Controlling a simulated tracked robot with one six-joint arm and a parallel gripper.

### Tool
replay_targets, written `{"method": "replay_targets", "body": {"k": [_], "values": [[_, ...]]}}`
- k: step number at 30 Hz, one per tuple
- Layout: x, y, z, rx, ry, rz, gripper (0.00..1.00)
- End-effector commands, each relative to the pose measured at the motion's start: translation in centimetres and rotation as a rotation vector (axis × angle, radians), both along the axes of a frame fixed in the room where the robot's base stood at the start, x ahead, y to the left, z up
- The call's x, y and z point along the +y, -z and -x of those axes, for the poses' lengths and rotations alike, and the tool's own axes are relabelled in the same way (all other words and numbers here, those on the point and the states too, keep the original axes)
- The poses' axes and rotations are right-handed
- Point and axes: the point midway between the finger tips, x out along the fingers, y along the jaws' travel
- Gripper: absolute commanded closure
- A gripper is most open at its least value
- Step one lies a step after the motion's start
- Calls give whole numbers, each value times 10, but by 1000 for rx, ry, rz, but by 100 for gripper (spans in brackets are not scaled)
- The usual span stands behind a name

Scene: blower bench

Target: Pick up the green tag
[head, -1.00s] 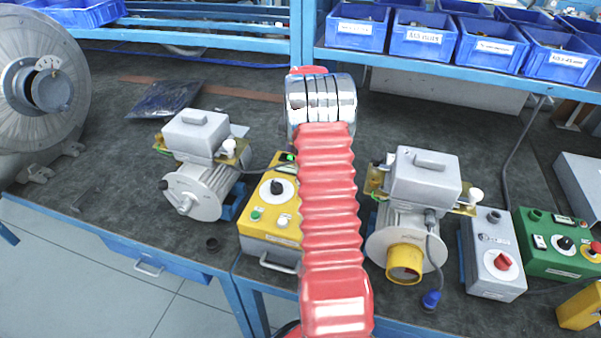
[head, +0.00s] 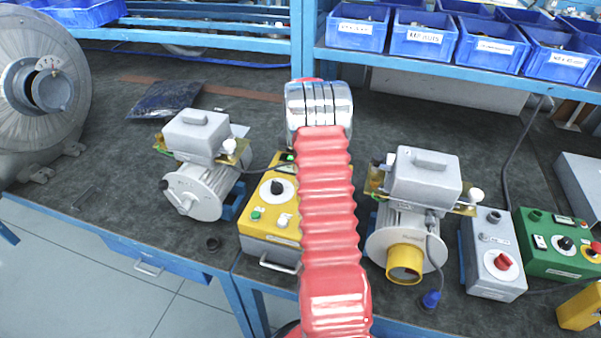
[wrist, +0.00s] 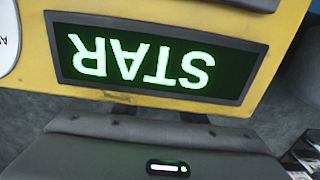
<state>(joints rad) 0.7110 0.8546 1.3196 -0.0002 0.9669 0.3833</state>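I cannot make out a separate green tag for certain. In the wrist view a dark plate with glowing green letters reading "STAR" (wrist: 160,62) lies upside down on a yellow surface (wrist: 272,22). In the head view a small green patch (head: 289,157) shows at the top of the yellow control box (head: 268,222), beside my red arm. A dark grey body with a small lit slot, apparently part of my gripper, fills the bottom of the wrist view below the plate. Its fingertips cannot be made out. My arm hides the gripper in the head view.
Grey motors stand left (head: 200,178) and right (head: 408,240) of my arm. A grey box (head: 492,262) with a red knob and a green box (head: 557,243) are at the right. Blue bins (head: 423,38) line the shelf above.

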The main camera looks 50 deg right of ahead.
Motion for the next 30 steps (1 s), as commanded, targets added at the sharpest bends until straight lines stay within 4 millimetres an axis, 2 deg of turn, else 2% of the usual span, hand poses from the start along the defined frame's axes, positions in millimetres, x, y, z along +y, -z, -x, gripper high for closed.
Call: {"method": "replay_targets", "body": {"k": [7,23,30], "values": [[0,0,0,0,0,0,63],[0,0,0,0,0,0,100],[0,0,0,0,0,0,100]]}}
